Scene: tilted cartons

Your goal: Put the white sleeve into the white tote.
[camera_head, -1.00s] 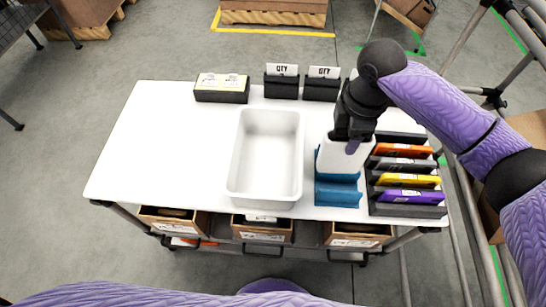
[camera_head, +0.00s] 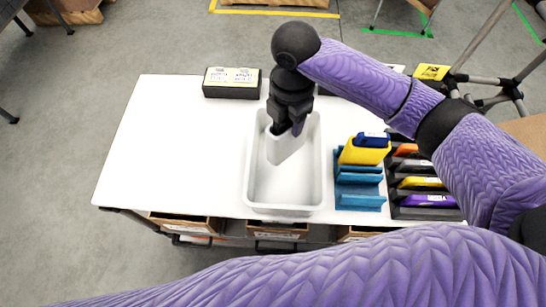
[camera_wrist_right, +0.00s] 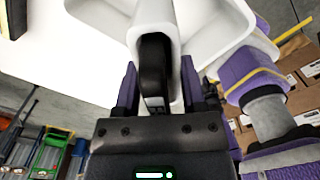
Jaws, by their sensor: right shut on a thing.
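My right gripper (camera_head: 288,128) is shut on the white sleeve (camera_head: 286,149), over the far half of the white tote (camera_head: 251,185). The sleeve hangs below the fingers, within the tote's outline; whether it touches the floor of the tote I cannot tell. In the right wrist view, the white sleeve (camera_wrist_right: 150,18) shows beyond the two purple-sided fingers (camera_wrist_right: 158,90), with a dark part between them, and the pale tote (camera_wrist_right: 222,38) lies behind. My left gripper is out of view.
Right of the tote, a blue stand (camera_head: 358,202) holds a yellow and a blue carton. A dark rack (camera_head: 425,213) with several coloured sleeves stands further right. A black box (camera_head: 231,90) with a pale label sits at the back. The table's left side (camera_head: 165,145) is clear.

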